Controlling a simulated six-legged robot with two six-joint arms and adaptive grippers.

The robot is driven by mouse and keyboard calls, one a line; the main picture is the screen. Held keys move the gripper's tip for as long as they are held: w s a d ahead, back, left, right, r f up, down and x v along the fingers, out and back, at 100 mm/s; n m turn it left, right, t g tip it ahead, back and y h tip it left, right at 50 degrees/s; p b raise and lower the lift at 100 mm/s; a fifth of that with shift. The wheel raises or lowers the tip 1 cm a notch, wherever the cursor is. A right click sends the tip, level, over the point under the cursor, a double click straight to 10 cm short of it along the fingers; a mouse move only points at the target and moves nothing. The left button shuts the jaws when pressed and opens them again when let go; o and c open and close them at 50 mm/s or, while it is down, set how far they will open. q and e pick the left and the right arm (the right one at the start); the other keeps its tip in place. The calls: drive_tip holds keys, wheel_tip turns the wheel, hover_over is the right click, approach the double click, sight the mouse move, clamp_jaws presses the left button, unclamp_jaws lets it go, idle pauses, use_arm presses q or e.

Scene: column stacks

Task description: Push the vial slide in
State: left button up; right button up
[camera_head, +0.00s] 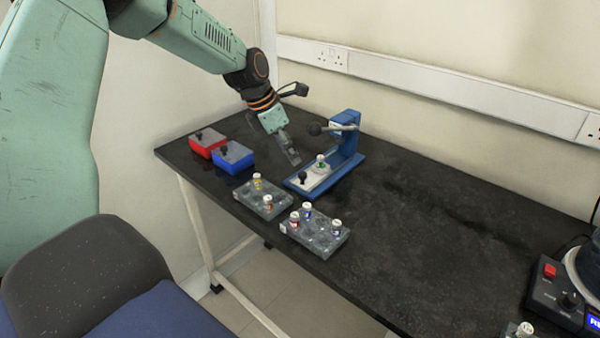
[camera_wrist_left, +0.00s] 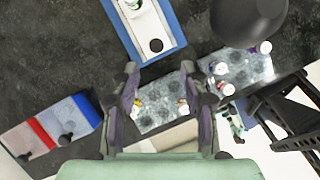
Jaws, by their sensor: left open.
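The vial slide (camera_head: 318,174) is a white plate with a black knob (camera_head: 302,177) at its front end. It lies on the blue base of a press (camera_head: 347,150) with a lever, and sticks out toward the front. A white-capped vial (camera_head: 320,160) with green stands upright on it. In the left wrist view the slide (camera_wrist_left: 147,24) and its knob (camera_wrist_left: 156,45) show at the top. My left gripper (camera_head: 294,160) is open and empty, pointing down, just left of the slide and apart from the knob. Its fingers also show in the wrist view (camera_wrist_left: 160,85).
Two grey racks (camera_head: 248,203) (camera_head: 330,246) with several vials stand in front of the press. A red box (camera_head: 207,142) and a blue box (camera_head: 233,158) with black knobs are at left. A device with a red button (camera_head: 550,271) is at far right. The table's middle right is clear.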

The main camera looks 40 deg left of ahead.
sight(302, 173)
use_arm(q)
drive_tip(key=b+x, duration=0.3)
drive_tip(key=x, duration=0.5)
drive_tip(key=shift+w+a+b, duration=0.15)
drive_tip(key=shift+w+b, duration=0.05)
drive_tip(key=shift+b, duration=0.1)
drive_tip(key=shift+c, duration=0.3)
clamp_jaws()
